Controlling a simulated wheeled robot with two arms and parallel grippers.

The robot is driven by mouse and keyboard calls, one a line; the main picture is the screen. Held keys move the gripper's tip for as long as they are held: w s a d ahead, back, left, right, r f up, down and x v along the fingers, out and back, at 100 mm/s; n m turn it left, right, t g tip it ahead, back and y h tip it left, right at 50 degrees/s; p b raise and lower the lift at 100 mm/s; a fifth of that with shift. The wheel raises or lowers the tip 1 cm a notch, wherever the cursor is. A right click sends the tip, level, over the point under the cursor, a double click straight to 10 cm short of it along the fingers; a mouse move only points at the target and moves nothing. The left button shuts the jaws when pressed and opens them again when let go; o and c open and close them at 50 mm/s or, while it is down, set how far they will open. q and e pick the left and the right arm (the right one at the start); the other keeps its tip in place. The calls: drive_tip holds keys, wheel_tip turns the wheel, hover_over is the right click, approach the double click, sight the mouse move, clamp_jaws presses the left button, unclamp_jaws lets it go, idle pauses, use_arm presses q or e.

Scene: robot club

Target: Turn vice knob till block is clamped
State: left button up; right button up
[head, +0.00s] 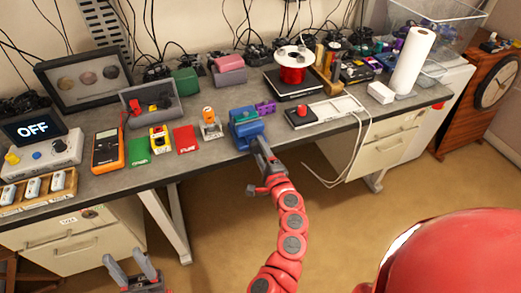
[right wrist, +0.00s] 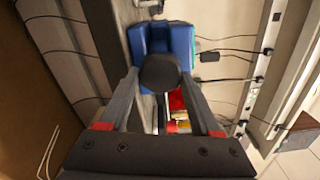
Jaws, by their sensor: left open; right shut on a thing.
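The blue vice (head: 246,130) stands at the front edge of the grey workbench. It also fills the top middle of the right wrist view (right wrist: 178,38). A teal piece (head: 244,115) shows at its top; I cannot tell whether this is the block or whether the jaws touch it. The round black knob (right wrist: 160,72) faces the right wrist camera. My right gripper (head: 259,146) is shut on the knob, one finger on each side. My left gripper (head: 134,268) is open and empty, low in front of the bench, away from the vice.
A purple piece (head: 265,107) lies just behind the vice. An orange-topped item on a stand (head: 210,123) is to its left, and a red button box (head: 301,116) to its right. A multimeter (head: 108,150) and green and red cards lie further left. Open floor lies before the bench.

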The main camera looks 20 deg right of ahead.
drive_tip(key=shift+a, duration=0.15)
idle(0.5)
drive_tip(key=o, duration=1.3)
drive_tip(key=shift+o, duration=0.2)
drive_tip(key=s, duration=1.7)
drive_tip(key=shift+s+d, duration=0.2)
drive_tip(key=shift+d, duration=0.1)
